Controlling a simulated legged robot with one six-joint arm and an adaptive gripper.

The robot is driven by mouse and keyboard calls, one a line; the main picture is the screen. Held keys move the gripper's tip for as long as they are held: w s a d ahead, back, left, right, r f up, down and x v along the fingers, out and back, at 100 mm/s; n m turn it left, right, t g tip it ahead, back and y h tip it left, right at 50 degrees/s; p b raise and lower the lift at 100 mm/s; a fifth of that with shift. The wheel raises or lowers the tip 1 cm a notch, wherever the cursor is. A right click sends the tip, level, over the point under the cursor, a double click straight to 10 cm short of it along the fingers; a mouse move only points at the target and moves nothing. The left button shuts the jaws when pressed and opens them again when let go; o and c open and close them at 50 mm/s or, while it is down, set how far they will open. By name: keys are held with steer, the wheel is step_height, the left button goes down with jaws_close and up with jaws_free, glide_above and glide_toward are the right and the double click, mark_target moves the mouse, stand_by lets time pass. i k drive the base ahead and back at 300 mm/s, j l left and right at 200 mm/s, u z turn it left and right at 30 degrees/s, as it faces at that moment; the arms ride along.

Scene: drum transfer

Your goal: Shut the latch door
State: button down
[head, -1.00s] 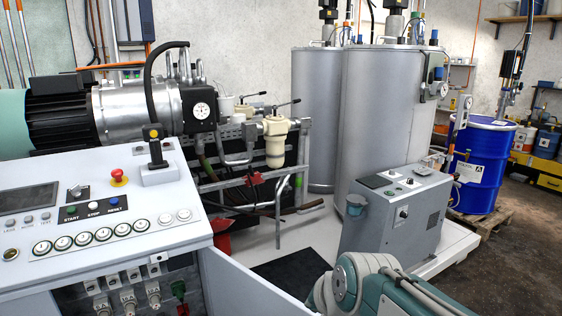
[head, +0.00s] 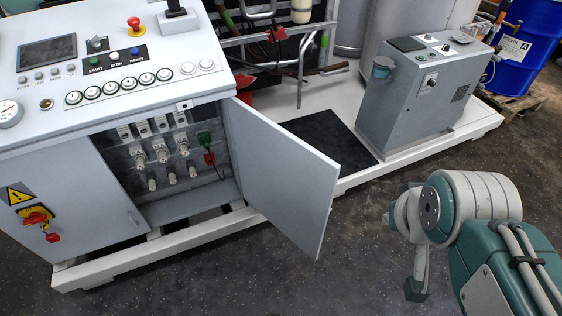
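The latch door (head: 282,178) is a flat light-grey panel on the front of the control cabinet (head: 75,190). It stands wide open, swung out to the right of the opening, with its free edge toward the lower right. A small latch plate (head: 184,105) shows at the top edge of the opening. My arm comes in from the lower right. A grey and dark part at its end, seemingly my gripper (head: 417,285), hangs low over the floor, right of the door and apart from it. Its fingers cannot be made out clearly.
The opening holds several plugs and connectors (head: 160,150). A white base frame (head: 150,262) runs along the floor below the cabinet. A grey box unit (head: 415,95) stands behind on the platform, and a blue drum (head: 528,45) at the back right. The dark floor before the door is clear.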

mark_target(288, 181)
steer(key=u, duration=0.4)
steer(key=l+u, duration=0.15)
steer(key=u, duration=0.3)
steer(key=l+u, duration=0.1)
steer(key=u, duration=0.3)
steer(key=l+u, duration=0.3)
steer(key=l, duration=0.2)
steer(key=l+u, duration=0.3)
steer(key=l, duration=0.2)
steer(key=k+l+u, duration=0.25)
steer(key=l, duration=0.2)
steer(key=l+u, duration=0.3)
steer(key=l, duration=0.15)
steer(key=k+l, duration=0.15)
steer(key=l, duration=0.15)
steer(key=k+l, duration=0.1)
steer(key=l, duration=0.25)
steer(key=k+l, duration=0.15)
steer(key=l, duration=0.15)
steer(key=k+l, duration=0.1)
steer(key=l, duration=0.25)
steer(key=i+u, duration=0.35)
steer(key=i, duration=0.05)
